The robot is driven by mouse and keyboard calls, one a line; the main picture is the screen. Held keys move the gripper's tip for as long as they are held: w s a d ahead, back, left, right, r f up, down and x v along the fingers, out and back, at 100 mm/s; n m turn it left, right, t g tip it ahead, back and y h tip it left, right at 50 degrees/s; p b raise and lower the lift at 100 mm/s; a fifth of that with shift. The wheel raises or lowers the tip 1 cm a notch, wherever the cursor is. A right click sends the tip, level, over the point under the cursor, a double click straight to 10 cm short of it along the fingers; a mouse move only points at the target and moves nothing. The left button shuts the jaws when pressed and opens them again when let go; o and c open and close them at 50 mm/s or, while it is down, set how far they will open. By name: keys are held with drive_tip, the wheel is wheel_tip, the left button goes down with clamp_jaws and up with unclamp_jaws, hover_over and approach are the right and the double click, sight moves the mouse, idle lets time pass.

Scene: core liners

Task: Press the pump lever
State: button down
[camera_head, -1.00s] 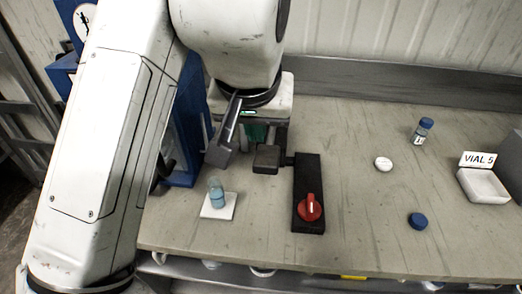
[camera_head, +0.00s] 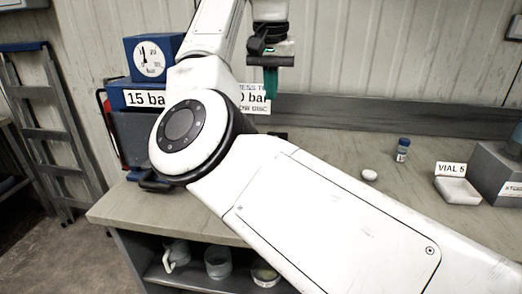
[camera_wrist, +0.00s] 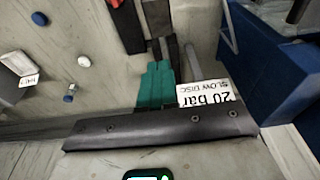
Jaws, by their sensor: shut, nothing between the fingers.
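The blue pump unit (camera_head: 150,58) with a round white gauge stands on the bench at left in the head view. It carries a "15 bar" sign, and my arm hides much of its front. In the wrist view its blue body (camera_wrist: 270,70) fills the right side. A grey bar (camera_wrist: 188,60), perhaps the pump lever, shows between my fingers and the blue body; I cannot tell for sure. My gripper (camera_head: 270,88), with green fingers, is shut and empty, raised in front of the back wall. The fingers (camera_wrist: 155,85) lie together in the wrist view.
A "20 bar" sign (camera_wrist: 207,98) stands beside the pump. On the bench's right are a blue-capped vial (camera_head: 402,149), a white round piece (camera_head: 369,175) and a white tray (camera_head: 457,190) marked "VIAL 5". My arm crosses the bench's middle. A ladder (camera_head: 50,130) stands at left.

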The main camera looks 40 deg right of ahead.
idle(0.4)
drive_tip(key=f, duration=1.2)
drive_tip(key=shift+w+d+f, duration=0.3)
drive_tip(key=shift+d, duration=0.1)
drive_tip(key=shift+s+a+f, duration=0.1)
drive_tip(key=shift+f, duration=0.4)
